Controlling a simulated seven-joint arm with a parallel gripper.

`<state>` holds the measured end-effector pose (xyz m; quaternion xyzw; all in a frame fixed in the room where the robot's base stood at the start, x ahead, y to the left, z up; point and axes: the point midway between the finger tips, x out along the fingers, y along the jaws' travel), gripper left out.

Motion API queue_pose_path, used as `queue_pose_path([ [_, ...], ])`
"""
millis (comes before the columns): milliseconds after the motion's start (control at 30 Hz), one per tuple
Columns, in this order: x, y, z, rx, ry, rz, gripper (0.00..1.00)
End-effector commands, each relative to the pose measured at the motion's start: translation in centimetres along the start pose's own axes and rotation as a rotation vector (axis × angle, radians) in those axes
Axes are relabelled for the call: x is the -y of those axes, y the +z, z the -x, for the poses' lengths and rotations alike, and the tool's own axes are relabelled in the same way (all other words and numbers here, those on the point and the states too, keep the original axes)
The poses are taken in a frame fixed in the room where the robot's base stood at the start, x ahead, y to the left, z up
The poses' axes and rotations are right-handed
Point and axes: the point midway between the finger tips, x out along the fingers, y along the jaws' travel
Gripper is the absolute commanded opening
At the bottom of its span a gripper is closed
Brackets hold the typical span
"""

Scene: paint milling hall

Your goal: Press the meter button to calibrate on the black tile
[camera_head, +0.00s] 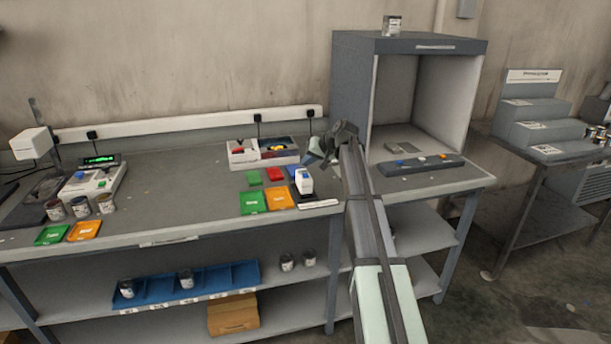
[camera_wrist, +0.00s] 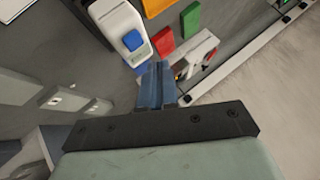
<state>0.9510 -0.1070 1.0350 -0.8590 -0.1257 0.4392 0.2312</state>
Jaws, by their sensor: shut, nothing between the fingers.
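A white handheld meter (camera_head: 304,184) stands on the bench beside an orange card, to the left of my arm. Its blue button (camera_wrist: 132,40) faces the camera in the wrist view, on the meter's white body (camera_wrist: 112,17). My gripper (camera_head: 322,150) is above the bench, behind and slightly right of the meter in the head view. In the wrist view its fingers (camera_wrist: 156,75) are together with nothing between them, and look apart from the button. I cannot pick out the black tile with certainty; the meter's underside is hidden.
Green (camera_head: 252,202) and orange (camera_head: 279,198) cards and a red pad (camera_head: 274,174) lie by the meter. A white box with red and yellow parts (camera_head: 242,155) stands behind. A grey booth (camera_head: 352,90) and dark strip (camera_head: 420,165) are right. A white instrument (camera_head: 95,182) stands left.

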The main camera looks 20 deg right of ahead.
Motion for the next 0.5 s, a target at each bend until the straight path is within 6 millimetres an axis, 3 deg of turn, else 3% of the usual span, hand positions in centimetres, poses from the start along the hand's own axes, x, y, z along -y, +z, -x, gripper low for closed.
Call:
queue_pose_path([
  [500,-0.76,0.75,-1.03,0.000,0.000,0.000,0.00],
])
